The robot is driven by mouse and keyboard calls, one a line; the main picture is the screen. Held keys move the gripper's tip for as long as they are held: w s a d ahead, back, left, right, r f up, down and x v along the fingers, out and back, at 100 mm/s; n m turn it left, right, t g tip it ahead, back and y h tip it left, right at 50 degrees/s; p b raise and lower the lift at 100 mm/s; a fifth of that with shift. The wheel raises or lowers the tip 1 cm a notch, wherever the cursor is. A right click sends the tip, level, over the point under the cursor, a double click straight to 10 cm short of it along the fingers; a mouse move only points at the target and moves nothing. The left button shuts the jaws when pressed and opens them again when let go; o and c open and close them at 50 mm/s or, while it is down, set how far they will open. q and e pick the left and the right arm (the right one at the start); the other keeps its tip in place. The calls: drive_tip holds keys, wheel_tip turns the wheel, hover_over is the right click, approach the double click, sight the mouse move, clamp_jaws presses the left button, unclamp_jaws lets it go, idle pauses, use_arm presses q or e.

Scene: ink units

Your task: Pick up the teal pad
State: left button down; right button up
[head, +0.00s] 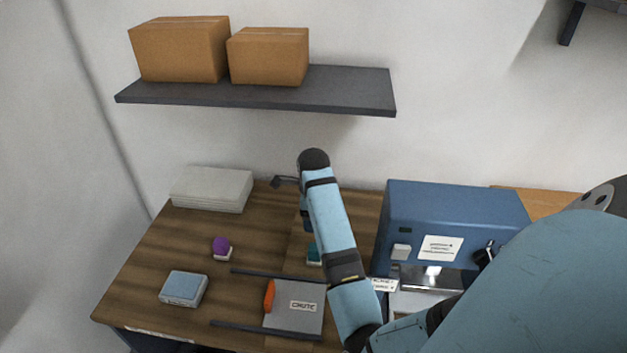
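The teal pad (313,251) sits on a small white base on the wooden table and is partly hidden by my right arm. My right arm comes in from the right and bends downward at the wrist. My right gripper (307,224) hangs above and just behind the teal pad, mostly hidden behind my arm. Its fingertips are not clear, so I cannot tell whether it is open or touching the pad. My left gripper is not in view.
A purple pad (221,245) stands left on the table (160,250), near a light blue box (183,289). A grey plate (298,318) with an orange part (269,296) lies between dark rails. A blue machine (450,212) stands right; a white stack (212,190) lies behind. A shelf (350,88) holds boxes.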

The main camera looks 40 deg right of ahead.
hover_over(315, 247)
wheel_tip(315, 247, down, 7)
drive_tip(key=shift+w+a+f+p, duration=0.1)
drive_tip(key=shift+w+f+p, duration=0.05)
drive_tip(key=shift+p, duration=0.3)
drive_tip(key=shift+f, duration=0.9)
wheel_tip(315, 247, down, 4)
drive_tip(key=shift+r+p, duration=0.2)
drive_tip(key=shift+p, duration=0.4)
drive_tip(key=shift+f, duration=0.4)
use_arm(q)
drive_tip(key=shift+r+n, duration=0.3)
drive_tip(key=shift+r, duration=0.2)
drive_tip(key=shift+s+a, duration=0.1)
use_arm(e)
drive_tip(key=shift+c, duration=0.2)
